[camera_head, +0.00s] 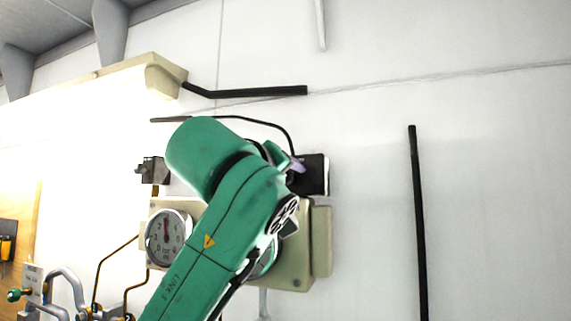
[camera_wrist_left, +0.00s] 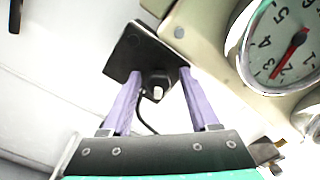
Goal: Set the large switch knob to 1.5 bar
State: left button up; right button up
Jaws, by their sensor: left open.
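My left gripper (camera_head: 296,166) is mostly hidden behind my green arm in the head view, with a purple finger showing by a black plate (camera_head: 318,178). In the left wrist view my left gripper (camera_wrist_left: 159,76) is open, its two purple fingers on either side of a black knob-like part (camera_wrist_left: 156,82) with a pale end. This part stands in front of the black plate (camera_wrist_left: 130,48); I cannot tell whether the fingers touch it. A round gauge (camera_head: 163,243) with a red needle is left of my arm; it also shows in the left wrist view (camera_wrist_left: 275,30). No 1.5 bar mark is legible.
A beige panel (camera_head: 321,240) carries the gauge, and my arm covers much of it. A black cable (camera_head: 265,122) runs above it. Grey pipes (camera_head: 68,283) are at lower left. A black vertical bar (camera_head: 418,220) is on the white wall, with clear wall around it.

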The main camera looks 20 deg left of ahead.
pick_arm(q)
jog(key=shift+s+a+r, duration=0.1)
jog(key=shift+s, duration=0.15)
jog(key=shift+s+r, duration=0.15)
jog(key=shift+s, duration=0.45)
jog(key=shift+c, duration=0.3)
jog(key=shift+w, duration=0.1)
jog(key=c, duration=0.5)
jog(key=shift+w, duration=0.1)
grip_shut()
pick_arm(e)
jog(key=shift+s, duration=1.15)
jog(key=shift+w, duration=0.2)
pick_arm(q)
jog(key=shift+m+b, duration=0.55)
jog(key=shift+m, duration=2.25)
pick_arm(e)
jog(key=shift+d+f, duration=0.1)
jog(key=shift+f, duration=0.3)
